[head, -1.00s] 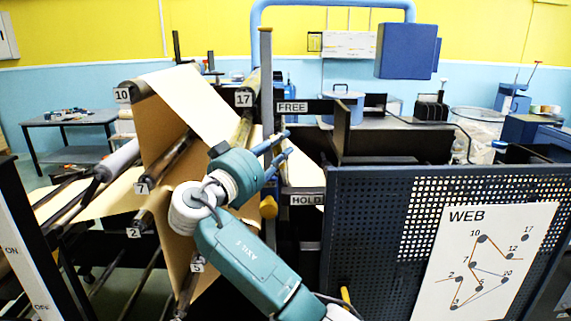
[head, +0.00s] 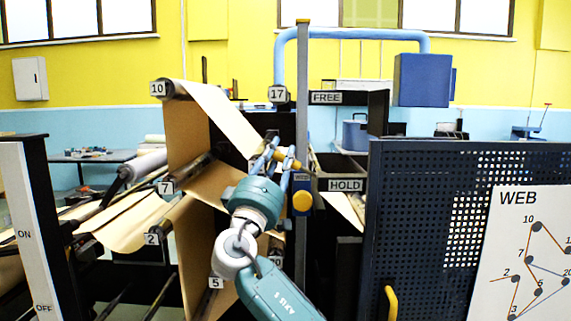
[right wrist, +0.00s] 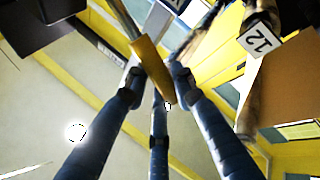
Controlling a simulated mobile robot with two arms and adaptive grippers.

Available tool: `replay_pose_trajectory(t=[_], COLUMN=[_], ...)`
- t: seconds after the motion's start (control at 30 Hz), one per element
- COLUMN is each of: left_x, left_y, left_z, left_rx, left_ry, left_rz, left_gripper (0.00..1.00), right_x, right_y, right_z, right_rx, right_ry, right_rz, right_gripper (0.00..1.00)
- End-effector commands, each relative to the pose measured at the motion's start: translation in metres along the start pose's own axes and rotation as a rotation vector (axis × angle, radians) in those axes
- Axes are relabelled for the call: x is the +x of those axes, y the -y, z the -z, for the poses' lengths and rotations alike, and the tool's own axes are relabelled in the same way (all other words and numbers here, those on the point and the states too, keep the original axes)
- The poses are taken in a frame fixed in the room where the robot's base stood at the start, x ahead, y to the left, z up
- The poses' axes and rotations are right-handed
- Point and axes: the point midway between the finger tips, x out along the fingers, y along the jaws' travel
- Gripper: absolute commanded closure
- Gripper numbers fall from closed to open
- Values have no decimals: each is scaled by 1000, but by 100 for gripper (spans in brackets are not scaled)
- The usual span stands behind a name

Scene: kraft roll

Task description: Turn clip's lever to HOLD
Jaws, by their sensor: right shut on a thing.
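The clip (head: 301,184) is a small blue body with a round yellow knob on the grey upright post. Its orange-yellow lever (head: 288,161) is partly hidden by my fingers and sits just above the level of the HOLD plate (head: 345,185). The FREE plate (head: 326,98) is higher up. My right gripper (head: 279,155) is shut on the lever at the left of the post. In the right wrist view, the yellow lever (right wrist: 152,72) lies slanted between the blue fingers (right wrist: 158,92). My left gripper is out of view.
The brown paper web (head: 225,120) runs over numbered rollers close to the left of my arm. A dark perforated panel (head: 420,220) with a WEB diagram (head: 525,255) stands at the right. A white ON/OFF post (head: 25,240) is at the far left.

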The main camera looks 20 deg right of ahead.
Motion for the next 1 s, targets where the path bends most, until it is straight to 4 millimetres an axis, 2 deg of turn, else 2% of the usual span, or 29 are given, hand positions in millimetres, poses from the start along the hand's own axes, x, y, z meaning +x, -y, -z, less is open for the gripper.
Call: replay_pose_trajectory(t=[0.03, 0.3, 0.87, 0.9, 0.97, 1.0], left_x=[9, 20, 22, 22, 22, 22], left_y=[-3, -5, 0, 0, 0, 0], left_z=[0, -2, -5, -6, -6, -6], left_rx=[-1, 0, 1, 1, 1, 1], left_ry=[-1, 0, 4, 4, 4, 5], left_rz=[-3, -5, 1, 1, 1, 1], left_gripper=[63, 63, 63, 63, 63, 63], right_x=[-6, -10, -13, -13, -13, -13], right_y=[8, 16, 20, 20, 21, 20], right_z=[-2, -1, 0, 0, 0, 0], right_rx=[-18, -99, -127, -127, -127, -127], right_ry=[-16, -70, -86, -86, -86, -86], right_rz=[5, 5, 9, 9, 10, 10], right_gripper=[100, 100, 100, 67, 56, 56])
